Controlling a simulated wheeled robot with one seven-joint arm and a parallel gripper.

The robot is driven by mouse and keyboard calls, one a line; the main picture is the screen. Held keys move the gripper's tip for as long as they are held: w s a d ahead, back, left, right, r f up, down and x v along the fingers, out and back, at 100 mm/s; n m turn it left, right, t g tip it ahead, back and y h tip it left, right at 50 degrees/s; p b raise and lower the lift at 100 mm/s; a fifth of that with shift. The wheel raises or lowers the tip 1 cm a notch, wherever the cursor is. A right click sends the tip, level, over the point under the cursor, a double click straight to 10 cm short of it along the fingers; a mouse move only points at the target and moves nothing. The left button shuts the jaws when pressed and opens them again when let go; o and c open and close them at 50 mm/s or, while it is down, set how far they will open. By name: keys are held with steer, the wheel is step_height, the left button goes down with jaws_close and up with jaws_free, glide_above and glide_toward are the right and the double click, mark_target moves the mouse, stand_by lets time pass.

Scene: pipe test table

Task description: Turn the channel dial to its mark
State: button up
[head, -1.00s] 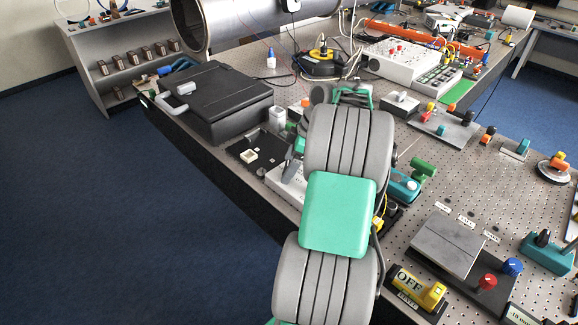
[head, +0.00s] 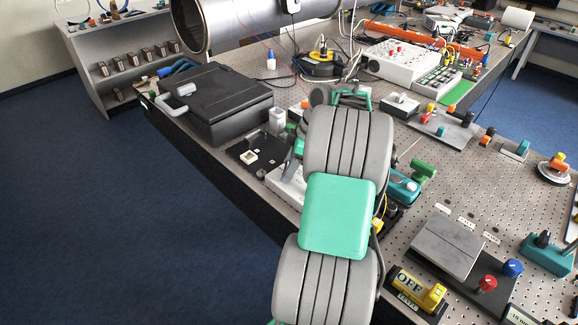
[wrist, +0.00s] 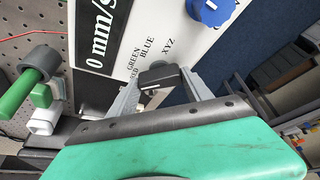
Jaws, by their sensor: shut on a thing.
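The channel dial (wrist: 157,75) is a small dark knob on a white panel (wrist: 165,30) in the wrist view. Printed words RED, GREEN, BLUE and XYZ stand around it. My gripper (wrist: 160,84) is shut on the dial, with a pale finger on either side of it. A short white line shows on the knob, but I cannot tell exactly which word it points to. In the head view my arm hides most of the panel, the dial and the fingertips.
A blue knob (wrist: 210,8) sits on the same panel, beside a black strip reading mm/s (wrist: 98,40). A green-handled fitting (wrist: 22,90) stands at the left. In the head view a black case (head: 215,100) and an OFF switch (head: 418,290) flank my arm.

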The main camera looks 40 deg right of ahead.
steer(key=shift+f+m+b, duration=0.1)
steer(key=shift+m+b, duration=0.25)
steer(key=shift+m, duration=0.05)
steer(key=m+h+b, duration=0.1)
steer(key=m+b, duration=0.1)
steer(key=shift+a+m+t, duration=0.1)
steer(key=shift+m+t, duration=0.3)
steer(key=m+h+b, duration=0.1)
steer(key=m+b, duration=0.2)
steer(key=m, duration=0.1)
steer(key=shift+s+h, duration=0.1)
steer(key=shift+h, duration=0.3)
steer(key=m+h+b, duration=0.1)
steer(key=m, duration=0.1)
steer(key=m+b, duration=0.1)
steer(key=m, duration=0.1)
steer(key=shift+a+m+h, duration=0.2)
steer(key=shift+m+h, duration=0.2)
steer(key=shift+m+g+h+b, duration=0.3)
steer(key=shift+m+h+b, duration=0.3)
steer(key=shift+m, duration=1.1)
steer(key=o, duration=1.3)
steer(key=shift+o, duration=0.2)
